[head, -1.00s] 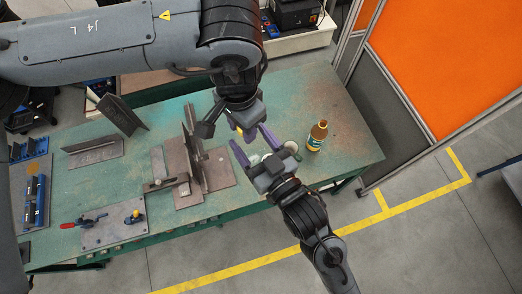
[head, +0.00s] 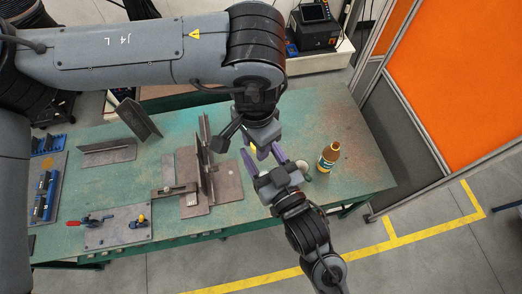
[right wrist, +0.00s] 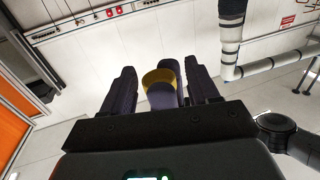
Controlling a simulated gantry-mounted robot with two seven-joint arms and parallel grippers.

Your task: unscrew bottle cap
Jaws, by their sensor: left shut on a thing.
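A brown bottle (head: 328,158) with a yellow-and-green label stands upright on the green bench, right of both grippers. Its top is too small to tell whether a cap is on. My left gripper (head: 255,147) reaches down over the bench, shut on a small yellow thing (head: 252,149), perhaps a cap. The yellow thing shows larger, with a round rim, in the right wrist view (right wrist: 160,77). My right gripper (head: 260,152) faces the left gripper from the front. Its two purple fingers are spread on either side of the yellow thing, seemingly without gripping it.
A pale round item (head: 305,171) lies partly hidden beside my right gripper. Steel plates (head: 208,175) are fixtured left of the grippers. A clamp plate (head: 118,228) and blue tooling (head: 44,195) lie further left. The bench is clear behind the bottle.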

